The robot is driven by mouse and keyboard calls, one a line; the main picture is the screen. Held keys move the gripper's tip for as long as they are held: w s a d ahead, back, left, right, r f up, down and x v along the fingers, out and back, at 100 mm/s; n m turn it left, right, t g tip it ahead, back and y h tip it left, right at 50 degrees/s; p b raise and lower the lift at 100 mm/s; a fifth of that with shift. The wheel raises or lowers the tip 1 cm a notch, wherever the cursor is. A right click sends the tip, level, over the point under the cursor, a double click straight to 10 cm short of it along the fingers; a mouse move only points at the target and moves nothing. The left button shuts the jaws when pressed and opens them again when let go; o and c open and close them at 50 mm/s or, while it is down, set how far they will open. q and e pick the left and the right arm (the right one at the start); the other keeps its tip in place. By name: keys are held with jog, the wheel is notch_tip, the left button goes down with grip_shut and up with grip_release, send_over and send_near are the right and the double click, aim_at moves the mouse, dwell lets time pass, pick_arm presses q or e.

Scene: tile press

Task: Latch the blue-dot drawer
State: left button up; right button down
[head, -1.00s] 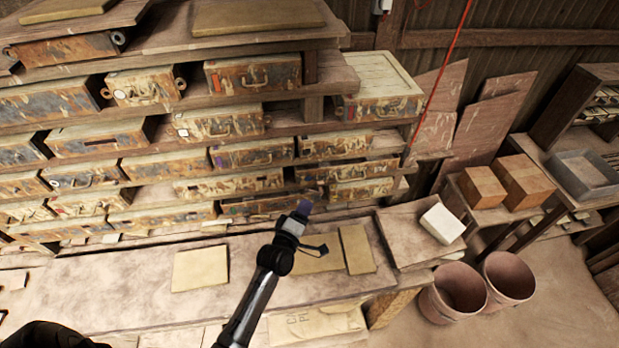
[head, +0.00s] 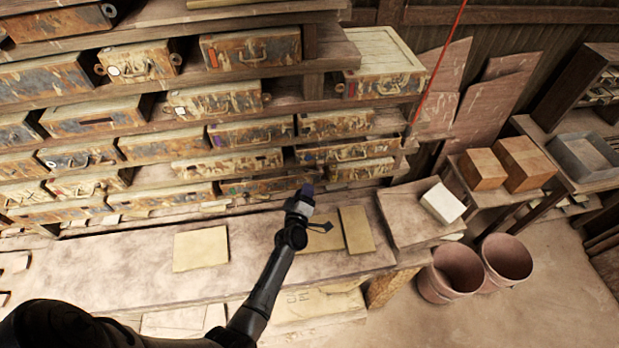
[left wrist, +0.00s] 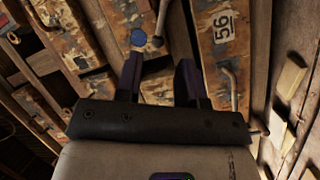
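The blue dot (left wrist: 138,37) shows in the left wrist view on the rusty, paint-worn face of the blue-dot drawer (left wrist: 152,88). I cannot clearly pick out the blue dot in the head view. My right gripper is not in view.
A drawer labelled 56 (left wrist: 222,25) is beside the blue-dot drawer, with a bent metal handle (left wrist: 230,82). The long bench (head: 110,270) holds flat tan boards (head: 201,249). A white block (head: 442,203), brown blocks (head: 482,169) and two buckets (head: 452,272) are at right.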

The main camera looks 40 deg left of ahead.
aim_at(313, 171)
pick_arm(q)
jog(key=shift+b+x, duration=1.55)
jog(key=shift+x, duration=2.2)
jog(key=shift+c, duration=0.5)
